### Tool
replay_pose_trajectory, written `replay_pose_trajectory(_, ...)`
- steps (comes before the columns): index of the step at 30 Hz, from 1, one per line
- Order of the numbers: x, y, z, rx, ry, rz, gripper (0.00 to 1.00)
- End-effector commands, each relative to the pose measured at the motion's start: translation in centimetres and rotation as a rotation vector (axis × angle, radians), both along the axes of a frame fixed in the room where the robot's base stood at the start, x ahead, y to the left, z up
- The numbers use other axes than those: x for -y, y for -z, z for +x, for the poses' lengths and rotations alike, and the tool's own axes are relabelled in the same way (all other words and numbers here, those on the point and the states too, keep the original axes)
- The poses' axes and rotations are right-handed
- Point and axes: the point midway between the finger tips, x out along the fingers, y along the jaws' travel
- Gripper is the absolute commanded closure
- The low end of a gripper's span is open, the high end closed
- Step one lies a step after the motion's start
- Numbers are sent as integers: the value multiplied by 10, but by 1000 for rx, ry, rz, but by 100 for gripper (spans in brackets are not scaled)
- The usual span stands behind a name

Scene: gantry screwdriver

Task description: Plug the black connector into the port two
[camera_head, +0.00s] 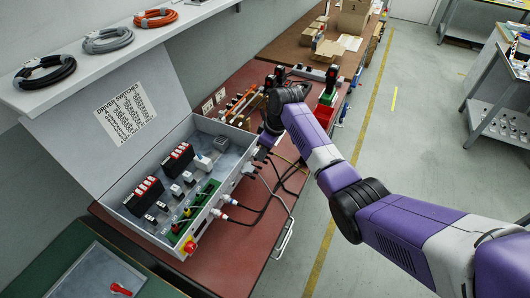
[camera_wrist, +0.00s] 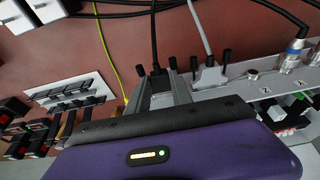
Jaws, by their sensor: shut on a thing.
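The black connector (camera_wrist: 158,72) is between the fingers of my gripper (camera_wrist: 161,86) in the wrist view, with its black cable running up and away. My gripper is shut on it. In the head view my gripper (camera_head: 263,149) is at the upper right side of the open control box (camera_head: 120,208), and my wrist partly hides the connector. A grey connector (camera_wrist: 209,74) sits in the box's side panel just right of the held one. Port two cannot be told apart, and the mating face is hidden, so I cannot tell whether the black connector is seated.
Round cable plugs (camera_wrist: 294,48) stand on the panel right of the grey connector. Cables cross the red table (camera_head: 262,210) beside the box. A yellow-green wire (camera_wrist: 103,50) passes left of my gripper. Tools and an orange rack (camera_head: 240,103) stand behind the box.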

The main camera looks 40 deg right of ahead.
Motion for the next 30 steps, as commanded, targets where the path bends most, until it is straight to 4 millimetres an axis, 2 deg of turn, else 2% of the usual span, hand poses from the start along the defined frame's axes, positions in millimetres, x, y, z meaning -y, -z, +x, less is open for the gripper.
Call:
replay_pose_trajectory(23,-2,0,7,0,0,0,100)
replay_pose_trajectory(24,-2,0,7,0,0,0,72)
replay_pose_trajectory(27,-2,0,7,0,0,0,52)
replay_pose_trajectory(28,-2,0,7,0,0,-1,48)
replay_pose_trajectory(30,-2,0,7,1,0,-1,48)
